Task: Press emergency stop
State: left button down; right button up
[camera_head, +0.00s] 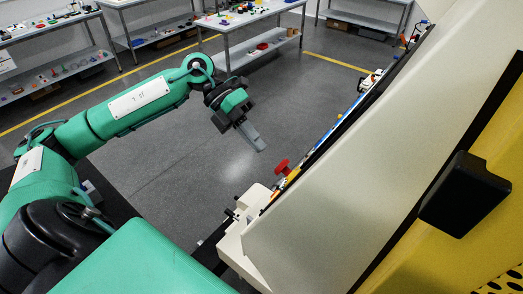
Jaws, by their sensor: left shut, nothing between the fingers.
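The emergency stop is a red mushroom button (282,167) near the lower end of the slanted machine's panel, seen from the side with a bit of yellow beside it. My left gripper (258,145) is shut and empty. It points down and right, to the left of the red button in the picture, with a visible gap between them. I cannot tell from this view whether the button is pressed. My right gripper is not in view.
A large cream machine housing (370,160) with a yellow panel (460,245) and a black handle (465,194) fills the right side. Workbenches (250,22) with small parts stand at the back. Open grey floor (170,150) lies left of the machine.

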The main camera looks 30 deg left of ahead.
pick_arm(q)
jog(key=v, duration=0.9)
jog(key=shift+a+p, duration=0.2)
jog(key=shift+p, duration=0.1)
jog(key=shift+d+r, duration=0.1)
jog(key=shift+d, duration=0.05)
